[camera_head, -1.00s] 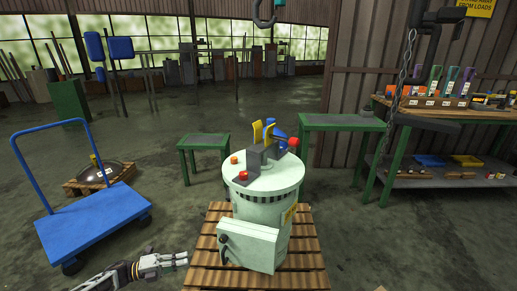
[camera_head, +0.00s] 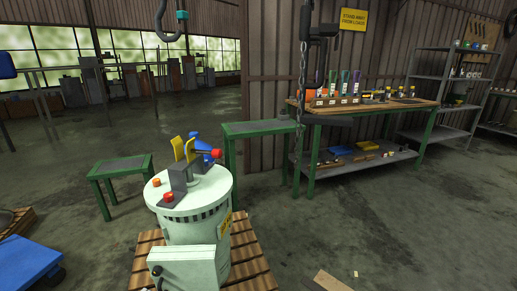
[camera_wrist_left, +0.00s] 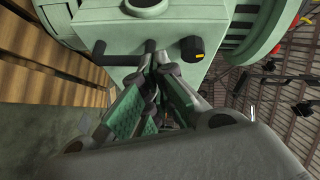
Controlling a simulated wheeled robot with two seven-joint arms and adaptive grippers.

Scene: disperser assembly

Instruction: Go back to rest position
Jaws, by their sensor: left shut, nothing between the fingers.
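The pale green disperser (camera_head: 195,215) stands upright on a wooden pallet (camera_head: 255,272) at the lower left of the head view. Its lid carries red and orange buttons, a grey block and yellow and blue parts. My left gripper (camera_wrist_left: 160,72) shows only in the left wrist view. It is shut and empty, with its fingertips pointing towards the disperser's front box (camera_wrist_left: 145,25), which has a black handle and a black knob. I cannot tell whether the fingertips touch it. My right gripper is in neither view.
A blue cart (camera_head: 25,262) is cut off at the lower left. Two green tables (camera_head: 122,167) (camera_head: 262,127) stand behind the disperser. A workbench (camera_head: 420,104) with bottles is at the right, near a hanging chain (camera_head: 303,75). A flat brown piece (camera_head: 332,281) lies on open floor at lower right.

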